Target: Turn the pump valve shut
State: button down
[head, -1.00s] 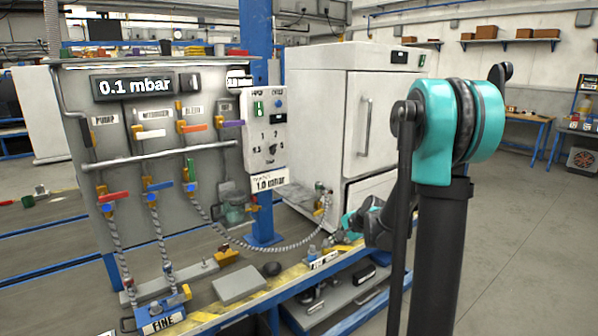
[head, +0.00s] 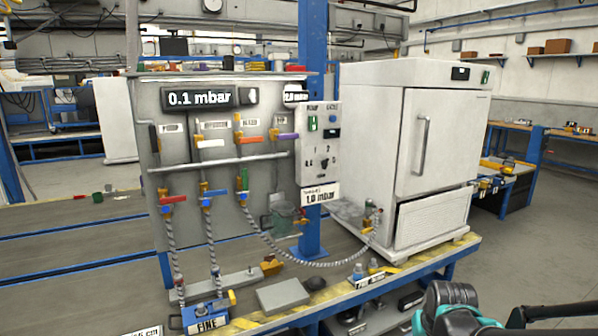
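A grey valve panel (head: 222,170) stands on the bench left of the middle of the head view. At its upper left, beside a small label that appears to read PUMP, is a valve with a dark handle (head: 155,138). That handle looks roughly upright, along the panel's left edge. To its right in the same row are a white handle (head: 210,143), an orange handle (head: 248,139) and a purple handle (head: 288,136). Only teal and dark parts of my arm show at the bottom right, well away from the panel. I cannot make out my gripper's fingers.
Red (head: 179,199), blue (head: 214,193) and green (head: 244,180) handles sit lower on the panel, with braided hoses below. A control box (head: 319,145) and blue post stand right of it, then a white oven (head: 410,160). Open floor lies at the right.

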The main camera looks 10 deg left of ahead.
aim_at(152, 129)
jog(key=u, duration=1.55)
